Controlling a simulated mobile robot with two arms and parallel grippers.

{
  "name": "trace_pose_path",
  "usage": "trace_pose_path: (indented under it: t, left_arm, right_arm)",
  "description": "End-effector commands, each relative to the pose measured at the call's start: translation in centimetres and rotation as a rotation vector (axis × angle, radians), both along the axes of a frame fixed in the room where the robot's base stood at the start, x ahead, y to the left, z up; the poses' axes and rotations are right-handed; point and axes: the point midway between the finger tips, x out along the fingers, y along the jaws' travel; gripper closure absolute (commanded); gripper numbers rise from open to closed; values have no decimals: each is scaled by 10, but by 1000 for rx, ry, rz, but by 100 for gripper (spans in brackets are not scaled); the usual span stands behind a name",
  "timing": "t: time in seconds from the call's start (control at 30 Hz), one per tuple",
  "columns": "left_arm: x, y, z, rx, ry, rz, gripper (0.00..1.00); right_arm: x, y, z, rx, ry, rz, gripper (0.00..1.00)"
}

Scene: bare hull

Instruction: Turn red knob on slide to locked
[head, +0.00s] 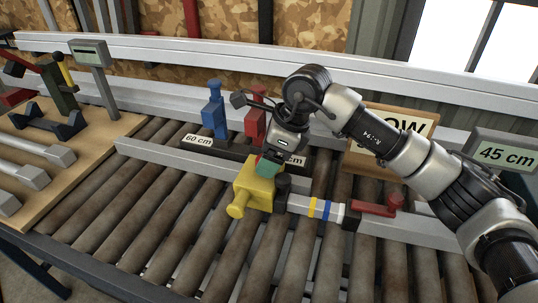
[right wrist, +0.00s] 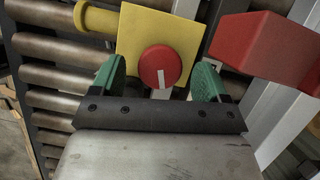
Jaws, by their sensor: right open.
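The yellow slide block (head: 258,182) sits on the long grey rail over the rollers, with a yellow peg (head: 238,206) sticking out at its front left. In the right wrist view, the round red knob (right wrist: 158,66) is on the yellow block (right wrist: 186,22). Its white mark points toward the bottom of the picture. My right gripper (right wrist: 160,82) is open, its green fingers at either side of the knob; I cannot tell whether they touch it. My left gripper is out of view.
A red lever (head: 375,207) lies on the rail at the right. A blue post (head: 215,112) and a red post (head: 255,122) stand behind on a dark base. A wooden board (head: 95,150) with tools is at the left. Bare rollers lie in front.

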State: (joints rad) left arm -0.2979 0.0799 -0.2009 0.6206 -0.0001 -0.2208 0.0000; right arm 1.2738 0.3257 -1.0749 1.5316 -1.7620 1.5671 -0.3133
Motion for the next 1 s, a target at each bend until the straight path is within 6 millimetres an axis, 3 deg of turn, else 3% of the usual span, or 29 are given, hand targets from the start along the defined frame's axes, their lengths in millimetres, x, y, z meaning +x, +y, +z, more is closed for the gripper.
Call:
trace_pose_path:
  t: [0.1,0.4,0.73,1.0]
  left_arm:
    - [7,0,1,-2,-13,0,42]
    - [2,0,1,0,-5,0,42]
    - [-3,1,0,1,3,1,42]
    - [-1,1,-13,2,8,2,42]
  right_arm:
    - [0,3,-7,-1,1,0,24]
    - [1,3,-9,-1,0,0,24]
    - [1,3,-9,-1,1,-1,74]
    - [0,3,-12,-2,-4,-137,74]
